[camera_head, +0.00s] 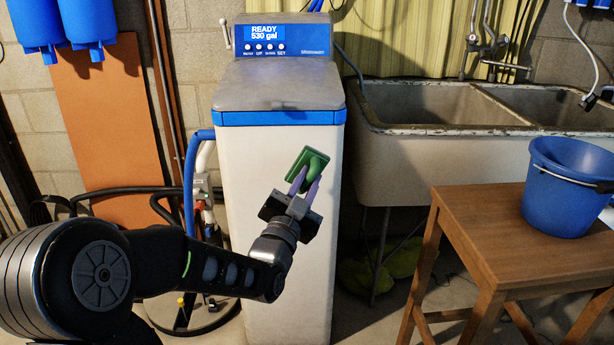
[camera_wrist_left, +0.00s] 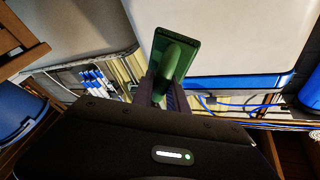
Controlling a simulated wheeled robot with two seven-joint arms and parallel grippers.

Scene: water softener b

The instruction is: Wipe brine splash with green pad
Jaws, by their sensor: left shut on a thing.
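My left gripper (camera_head: 304,184) is shut on the green pad (camera_head: 303,161) by its raised handle. The pad is tilted and held in front of the upper white front of the water softener (camera_head: 236,230). In the left wrist view the pad (camera_wrist_left: 189,48) sits between the gripper's fingers (camera_wrist_left: 166,92), beside the softener's pale panel. I cannot tell whether the pad touches the panel. The softener has a grey lid, a blue band and a display reading "READY 530 gal". No brine splash can be made out. My right gripper is not in view.
A wooden table (camera_head: 468,213) with a blue bucket (camera_head: 566,190) stands at the right. A double sink (camera_head: 440,155) is behind it. Hoses and a blue pipe (camera_head: 190,180) run along the softener's left side. Blue filter housings (camera_head: 88,20) hang at the upper left.

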